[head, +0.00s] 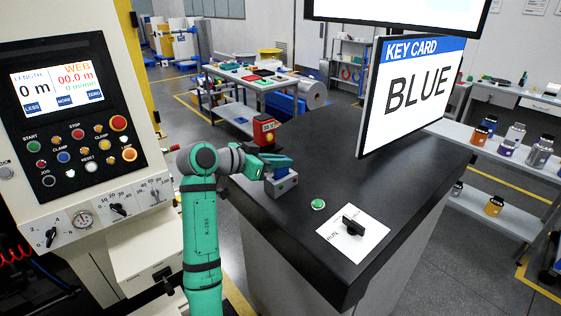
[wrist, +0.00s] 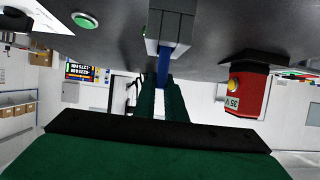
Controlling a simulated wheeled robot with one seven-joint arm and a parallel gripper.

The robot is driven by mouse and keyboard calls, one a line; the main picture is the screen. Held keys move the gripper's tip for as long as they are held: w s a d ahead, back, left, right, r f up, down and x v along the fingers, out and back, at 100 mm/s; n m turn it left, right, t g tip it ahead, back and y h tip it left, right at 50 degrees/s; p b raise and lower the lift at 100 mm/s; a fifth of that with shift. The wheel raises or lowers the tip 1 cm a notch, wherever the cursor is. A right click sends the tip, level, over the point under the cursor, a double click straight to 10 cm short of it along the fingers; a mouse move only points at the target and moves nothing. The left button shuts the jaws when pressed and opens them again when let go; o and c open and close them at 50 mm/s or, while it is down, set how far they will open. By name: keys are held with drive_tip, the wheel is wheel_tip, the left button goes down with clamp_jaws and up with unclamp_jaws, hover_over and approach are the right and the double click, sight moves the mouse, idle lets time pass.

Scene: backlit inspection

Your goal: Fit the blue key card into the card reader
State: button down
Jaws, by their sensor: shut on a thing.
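The grey card reader (head: 281,184) stands on the black counter top near its left edge. It also shows at the top of the wrist view (wrist: 171,25). My gripper (head: 284,162) is right at the reader, its dark green fingers (wrist: 163,97) shut on the blue key card (wrist: 163,66). The card spans from the fingertips to the reader's face and meets it in line with its middle. I cannot tell how deep the card sits in the slot. In the head view, my gripper covers most of the card.
A red box with a yellow button (head: 264,129) stands behind my gripper, close to it. A green button (head: 318,204) and a black rotary switch (head: 353,226) are on the counter's near part. A screen reading KEY CARD BLUE (head: 413,90) stands to the right.

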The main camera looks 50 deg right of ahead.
drive_tip(key=shift+f, duration=0.1)
drive_tip(key=c, duration=1.8)
unclamp_jaws()
drive_tip(key=shift+a+r, duration=0.15)
drive_tip(key=shift+r, duration=0.1)
drive_tip(key=v, duration=1.1)
drive_tip(key=shift+a+r, duration=0.1)
drive_tip(key=shift+a, duration=0.15)
